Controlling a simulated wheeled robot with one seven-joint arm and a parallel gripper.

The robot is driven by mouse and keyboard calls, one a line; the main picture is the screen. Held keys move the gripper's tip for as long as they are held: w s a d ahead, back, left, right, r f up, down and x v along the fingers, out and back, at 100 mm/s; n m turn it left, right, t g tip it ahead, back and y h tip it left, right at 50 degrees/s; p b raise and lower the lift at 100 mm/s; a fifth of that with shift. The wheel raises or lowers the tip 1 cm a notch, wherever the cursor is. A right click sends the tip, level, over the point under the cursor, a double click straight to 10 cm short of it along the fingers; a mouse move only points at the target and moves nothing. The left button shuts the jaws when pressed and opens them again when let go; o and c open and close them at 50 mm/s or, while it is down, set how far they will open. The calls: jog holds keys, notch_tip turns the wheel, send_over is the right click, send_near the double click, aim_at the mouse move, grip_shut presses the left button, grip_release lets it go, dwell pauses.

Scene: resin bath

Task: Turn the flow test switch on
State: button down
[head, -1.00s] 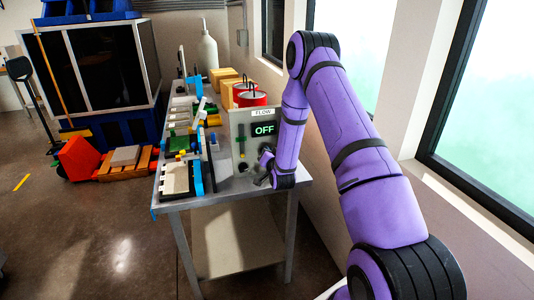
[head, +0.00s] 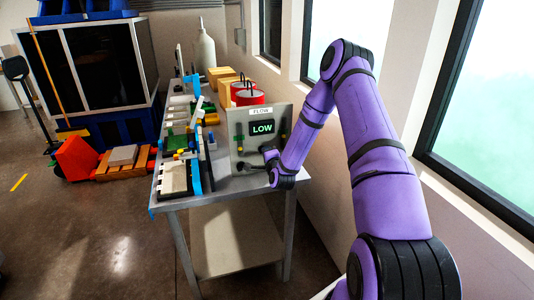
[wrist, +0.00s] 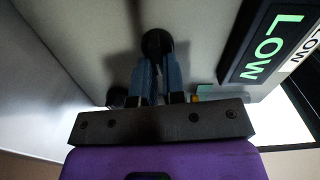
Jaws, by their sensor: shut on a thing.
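The flow test panel (head: 236,120) is a grey box at the right front of the table. Its dark display (head: 262,127) reads LOW in green under a FLOW label; the display also shows in the wrist view (wrist: 264,47). My gripper (head: 269,160) is at the panel's lower right front. In the wrist view, its blue fingers (wrist: 159,78) are shut on a round black knob (wrist: 157,42) on the panel face. The fingers hide part of the knob, and no position marks are readable. A second dark round part (wrist: 117,97) sits beside the fingers.
The metal table (head: 230,193) carries trays and coloured parts left of the panel. A wall with windows (head: 340,50) runs along the right. An orange pallet jack (head: 76,158) stands on the floor at left.

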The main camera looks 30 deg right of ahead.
jog(key=shift+f+m, duration=0.15)
jog(key=shift+m, duration=0.65)
jog(key=c, duration=1.2)
grip_release()
jog(key=shift+s, duration=0.1)
jog(key=v, duration=1)
jog(key=shift+s, duration=0.3)
